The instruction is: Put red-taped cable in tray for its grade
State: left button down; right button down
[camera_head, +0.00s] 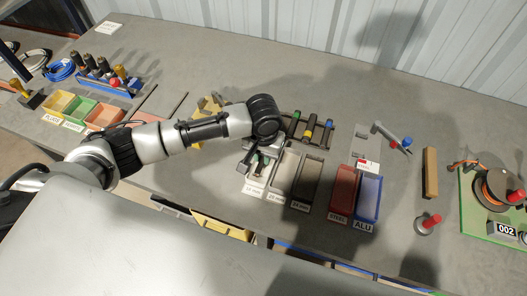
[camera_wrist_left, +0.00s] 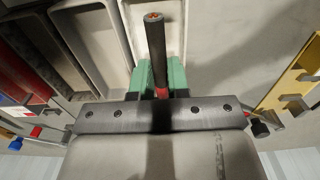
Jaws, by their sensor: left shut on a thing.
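My left gripper (camera_head: 259,161) is over the upper part of the pale tray (camera_head: 246,186), the leftmost of three graded trays. The left wrist view shows its green fingers (camera_wrist_left: 161,77) shut on a dark cable (camera_wrist_left: 155,42) with a copper-coloured cut end. Red tape (camera_wrist_left: 162,93) shows on the cable at the fingers. The cable points away from the palm; its other end is hidden. To the right are a beige-grey tray (camera_head: 270,190) and a darker tray (camera_head: 293,198). Their labels are too small to read surely. My right gripper is not in view.
Behind the trays a rack holds cables with green (camera_head: 293,124), yellow (camera_head: 309,129) and blue (camera_head: 329,124) bands. A red STEEL bin (camera_head: 345,184) and a blue ALU bin (camera_head: 369,198) stand right of the trays. A yellow holder (camera_wrist_left: 290,80) stands beside the gripper.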

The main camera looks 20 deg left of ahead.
pick_arm(q)
jog(key=shift+f, duration=0.15)
jog(key=c, duration=1)
grip_release()
notch_tip(320, 180, up, 7)
jog(key=p, duration=0.9)
